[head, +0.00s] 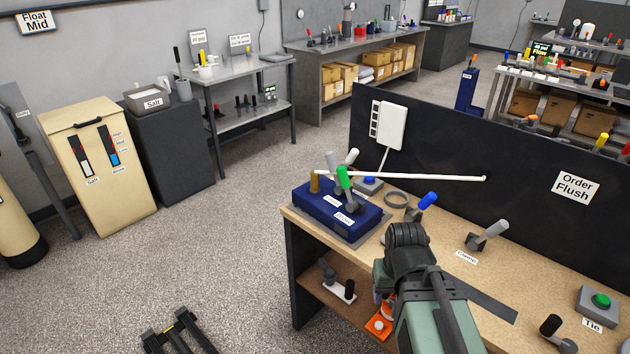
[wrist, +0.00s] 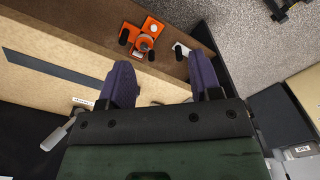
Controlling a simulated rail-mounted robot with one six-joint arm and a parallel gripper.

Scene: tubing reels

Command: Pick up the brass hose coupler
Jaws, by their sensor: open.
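A small upright brass-coloured cylinder (head: 315,183), which looks like the brass hose coupler, stands at the left end of a dark blue block on the workbench in the head view. I cannot make it out in the wrist view. In the wrist view my gripper (wrist: 160,78) is open, its two purple-padded fingers wide apart with nothing visibly held between them. In the head view my arm reaches over the bench's front edge, right of the blue block. The fingers are not clearly visible there, and the gripper is apart from the brass cylinder.
The blue block (head: 334,214) carries green and grey-handled levers. A pale rod (head: 430,177) passes above the bench. A grey ring (head: 396,199), a blue-handled clamp (head: 427,202) and a grey-handled one (head: 493,232) stand nearby. An orange fixture (wrist: 140,40) sits on the lower shelf.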

